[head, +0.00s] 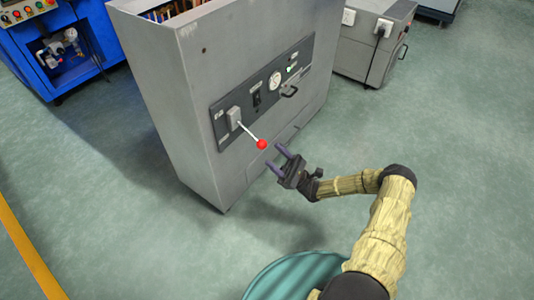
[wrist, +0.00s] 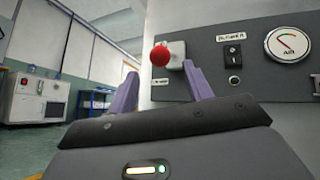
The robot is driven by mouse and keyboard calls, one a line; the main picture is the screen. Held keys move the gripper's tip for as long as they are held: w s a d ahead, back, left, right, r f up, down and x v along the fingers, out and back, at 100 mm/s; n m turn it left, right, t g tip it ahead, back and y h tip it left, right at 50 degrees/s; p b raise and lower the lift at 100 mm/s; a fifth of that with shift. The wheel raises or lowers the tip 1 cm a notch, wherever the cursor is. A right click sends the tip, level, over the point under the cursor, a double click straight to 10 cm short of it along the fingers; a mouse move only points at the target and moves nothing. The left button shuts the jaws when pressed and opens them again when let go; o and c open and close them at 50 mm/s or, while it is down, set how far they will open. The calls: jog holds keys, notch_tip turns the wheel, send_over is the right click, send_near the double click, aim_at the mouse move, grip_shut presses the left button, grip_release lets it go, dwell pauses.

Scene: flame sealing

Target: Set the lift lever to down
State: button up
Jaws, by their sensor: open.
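The lift lever (head: 249,133) is a thin pale rod with a red ball knob (head: 261,144), coming out of a light grey housing (head: 234,117) on the dark panel of a grey cabinet. In the head view the rod slants down and to the right. In the wrist view the red knob (wrist: 160,56) hides most of the rod. My gripper (head: 273,155) is open and empty, its purple fingers pointing at the cabinet. It is just right of and slightly below the knob in the head view. In the wrist view the knob appears between and slightly above the fingertips (wrist: 160,73).
A blue machine (head: 65,45) stands at the left and a smaller grey unit (head: 368,45) behind at the right. The green floor around my arm is clear.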

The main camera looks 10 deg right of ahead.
jog(key=b+v, duration=0.5)
jog(key=v, duration=0.5)
jog(key=shift+f, duration=0.1)
